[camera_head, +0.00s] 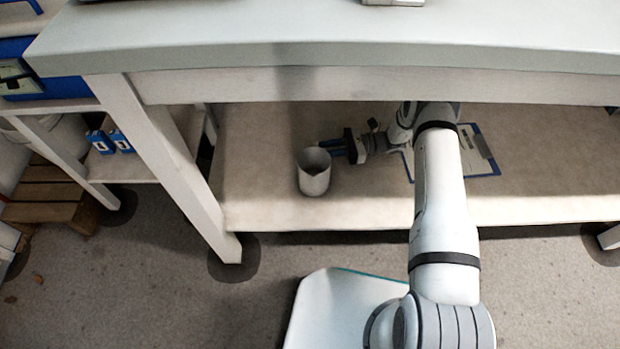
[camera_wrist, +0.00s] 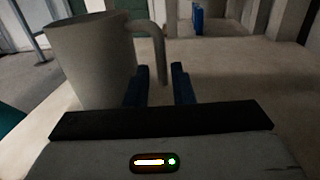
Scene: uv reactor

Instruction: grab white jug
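The white jug (camera_head: 314,180) stands upright on the lower shelf of the bench, near its front edge. In the wrist view the jug (camera_wrist: 92,62) is at the upper left, with its handle (camera_wrist: 157,42) on its right side. My gripper (camera_head: 330,149) reaches in low from the right, its blue fingertips close beside the jug. In the wrist view my gripper (camera_wrist: 160,84) is open, with a gap between its two blue fingers. The lower end of the handle appears in line with this gap. I cannot tell whether the fingers touch it.
The bench top (camera_head: 330,35) hangs over the shelf (camera_head: 270,205) and my arm. A clipboard (camera_head: 478,150) lies on the shelf behind my arm. A bench leg (camera_head: 170,160) stands left of the jug. Small blue boxes (camera_head: 108,142) sit on another shelf further left.

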